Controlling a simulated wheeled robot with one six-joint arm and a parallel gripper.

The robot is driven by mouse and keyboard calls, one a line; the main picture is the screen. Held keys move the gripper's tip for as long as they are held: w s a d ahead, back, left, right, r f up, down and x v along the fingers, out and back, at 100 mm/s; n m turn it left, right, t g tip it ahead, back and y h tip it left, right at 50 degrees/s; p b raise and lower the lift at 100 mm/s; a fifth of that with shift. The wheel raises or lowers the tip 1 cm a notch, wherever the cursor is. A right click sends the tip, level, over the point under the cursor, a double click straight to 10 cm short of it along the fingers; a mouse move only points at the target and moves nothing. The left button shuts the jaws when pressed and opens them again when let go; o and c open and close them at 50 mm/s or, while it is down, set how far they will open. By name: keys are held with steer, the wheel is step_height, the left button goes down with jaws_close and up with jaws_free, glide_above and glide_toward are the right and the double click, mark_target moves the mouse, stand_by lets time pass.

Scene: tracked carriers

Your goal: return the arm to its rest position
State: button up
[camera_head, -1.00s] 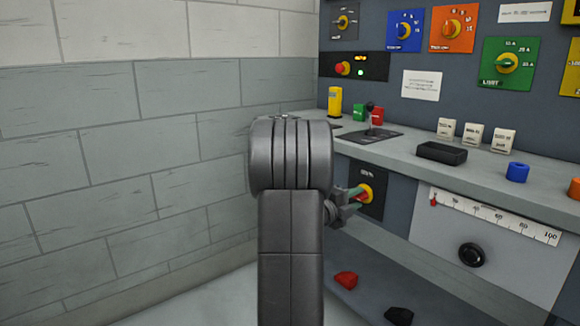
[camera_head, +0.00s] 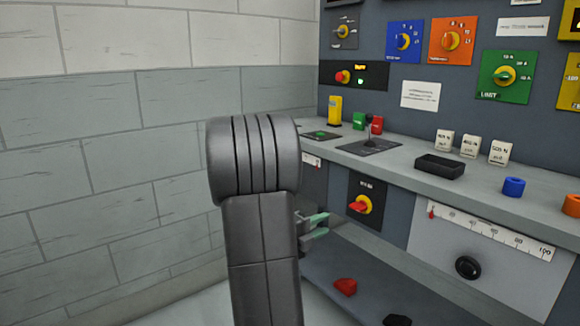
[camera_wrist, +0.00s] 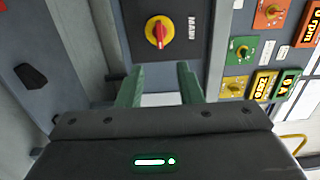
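My gripper (camera_head: 318,226) is low beside my grey arm in the head view, its green fingers partly seen. In the wrist view its two fingers (camera_wrist: 160,70) stand apart with nothing between them. The MAIN rotary switch (camera_head: 361,205), a red handle on a yellow disc on a dark plate, is right of the gripper and apart from it. The switch also shows in the wrist view (camera_wrist: 158,32), beyond the fingertips. My forearm hides part of the gripper and wrist in the head view.
The grey console ledge (camera_head: 400,172) juts out above the switch. On it are a joystick (camera_head: 369,134), a black tray (camera_head: 440,166) and a blue ring (camera_head: 514,187). A lower shelf holds a red piece (camera_head: 345,286). A block wall (camera_head: 100,150) stands at left.

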mark_target(355, 208)
steer(key=shift+n, duration=0.8)
steer(key=b+x, duration=0.2)
steer(key=x, duration=1.1)
steer(key=shift+w+d+b, duration=0.15)
steer(key=shift+d+b, duration=0.1)
steer(key=shift+b, duration=0.1)
steer(key=shift+r+n+p, duration=0.15)
steer(key=shift+n+p, duration=0.4)
steer(key=shift+n, duration=0.65)
steer(key=n+p, duration=0.2)
steer(key=n, duration=0.1)
steer(key=shift+r+n, duration=0.1)
steer(key=shift+n, duration=0.2)
steer(key=shift+n+p, duration=0.5)
steer(key=shift+n, duration=0.2)
steer(key=shift+a, duration=0.1)
